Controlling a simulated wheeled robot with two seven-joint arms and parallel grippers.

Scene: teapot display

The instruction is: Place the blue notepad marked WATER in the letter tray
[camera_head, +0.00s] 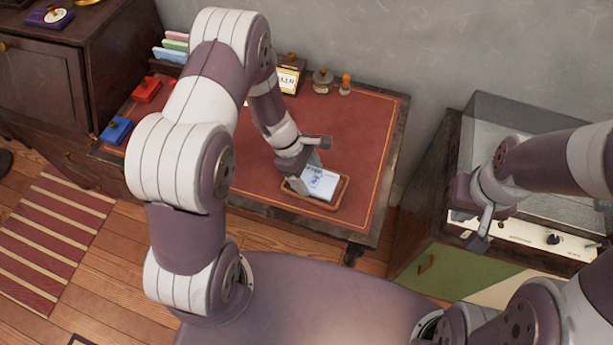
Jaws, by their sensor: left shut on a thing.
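A pale blue notepad (321,184) with blue marks on top is at the brown wooden letter tray (312,205), near the front edge of the red-topped desk. The marks are too small to read. The notepad appears within the tray's rim; I cannot tell whether it touches the tray bottom. My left gripper (300,181) reaches down at the notepad's left side and is shut on it, hiding that edge. My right gripper (480,232) hangs empty in front of the glass-topped cabinet at the right; its finger gap is unclear.
A blue block (116,130) and a red block (147,89) with knobs lie on the desk's left. Behind are colored pads in a rack (172,48), a label stand (288,78), a jar (322,80) and a small orange-topped bottle (345,84). The desk's right side is clear.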

